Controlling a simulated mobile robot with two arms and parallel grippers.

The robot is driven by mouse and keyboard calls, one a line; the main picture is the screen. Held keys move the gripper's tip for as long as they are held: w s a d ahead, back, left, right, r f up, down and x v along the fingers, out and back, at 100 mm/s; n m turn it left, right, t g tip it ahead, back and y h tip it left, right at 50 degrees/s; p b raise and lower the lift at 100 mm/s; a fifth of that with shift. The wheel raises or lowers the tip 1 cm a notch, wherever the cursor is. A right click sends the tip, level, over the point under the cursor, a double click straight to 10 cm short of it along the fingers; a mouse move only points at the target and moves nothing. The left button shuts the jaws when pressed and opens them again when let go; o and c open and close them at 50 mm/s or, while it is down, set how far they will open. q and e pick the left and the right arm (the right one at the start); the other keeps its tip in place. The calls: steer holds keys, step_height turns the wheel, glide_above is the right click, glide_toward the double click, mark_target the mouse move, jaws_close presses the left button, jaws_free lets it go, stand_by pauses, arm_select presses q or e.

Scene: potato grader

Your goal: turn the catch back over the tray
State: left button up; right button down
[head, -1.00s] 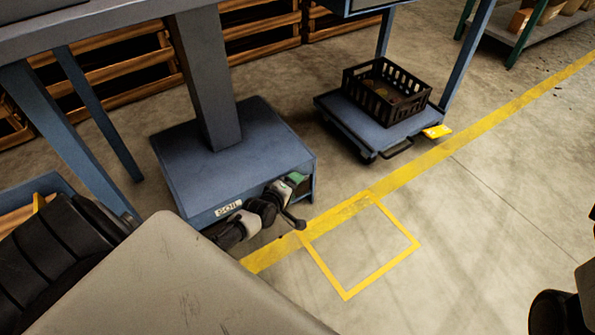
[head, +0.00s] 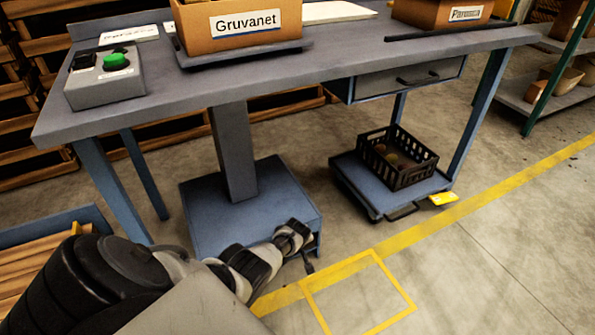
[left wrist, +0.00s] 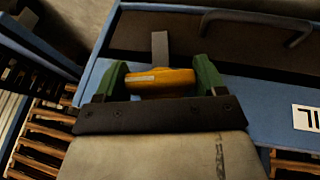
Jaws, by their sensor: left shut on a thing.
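My left gripper (left wrist: 163,82) has its two green fingers on either side of a yellow catch (left wrist: 160,84) and is shut on it. A grey strip stands just behind the catch. The catch is at the front of a blue housing with a dark recess and a grey handle (left wrist: 290,30); I take this for the tray. A partly cut-off label (left wrist: 305,118) is on the blue front. In the head view my left gripper (head: 304,240) is at the right front of the blue base box (head: 220,215); the catch is hidden there. My right gripper is out of view.
A grey table (head: 300,70) stands above, with a green-button box (head: 105,75) and the Gruvanet carton (head: 235,25). A blue trolley (head: 365,190) carrying a black crate (head: 400,165) stands to the right. The floor around the yellow-taped square is clear.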

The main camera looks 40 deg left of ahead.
arm_select(q)
steer(key=shift+g+y+b, duration=0.4)
steer(key=shift+g+b, duration=0.25)
steer(key=shift+g, duration=0.45)
steer(key=shift+m, duration=0.3)
steer(key=o, duration=1.3)
